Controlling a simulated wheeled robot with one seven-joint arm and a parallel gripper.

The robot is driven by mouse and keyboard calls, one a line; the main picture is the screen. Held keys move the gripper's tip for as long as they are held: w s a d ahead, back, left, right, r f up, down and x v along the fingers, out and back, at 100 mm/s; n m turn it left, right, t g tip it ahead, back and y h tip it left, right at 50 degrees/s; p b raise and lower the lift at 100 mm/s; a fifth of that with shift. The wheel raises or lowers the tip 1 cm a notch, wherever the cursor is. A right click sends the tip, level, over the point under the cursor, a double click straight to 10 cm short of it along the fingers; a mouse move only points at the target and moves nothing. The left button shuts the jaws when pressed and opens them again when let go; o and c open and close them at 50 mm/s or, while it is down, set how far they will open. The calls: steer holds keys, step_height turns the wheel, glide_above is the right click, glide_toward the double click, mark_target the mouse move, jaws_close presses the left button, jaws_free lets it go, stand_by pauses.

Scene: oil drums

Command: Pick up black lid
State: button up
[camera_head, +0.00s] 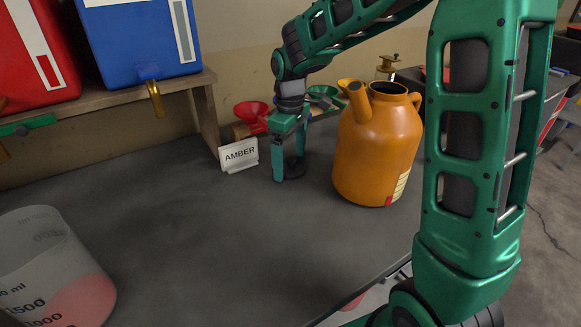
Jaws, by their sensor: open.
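The black lid (294,170) is a small dark disc on the grey tabletop, between the AMBER card and the orange jug. My gripper (289,168) points down over it, with its two teal fingers spread. The left finger stands in front of the lid's left side and hides part of it. The right finger reaches down near the lid's far side. I cannot tell whether the fingers touch the lid.
The orange jug (375,150) stands close to the right of my gripper. The AMBER card (239,155) stands close to the left. Red (251,114) and green (322,97) funnels are behind. A measuring beaker (45,265) is at front left. The middle of the tabletop (210,230) is clear.

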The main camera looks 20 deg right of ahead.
steer(key=shift+c, duration=0.6)
steer(key=c, duration=1)
steer(key=shift+r, duration=0.1)
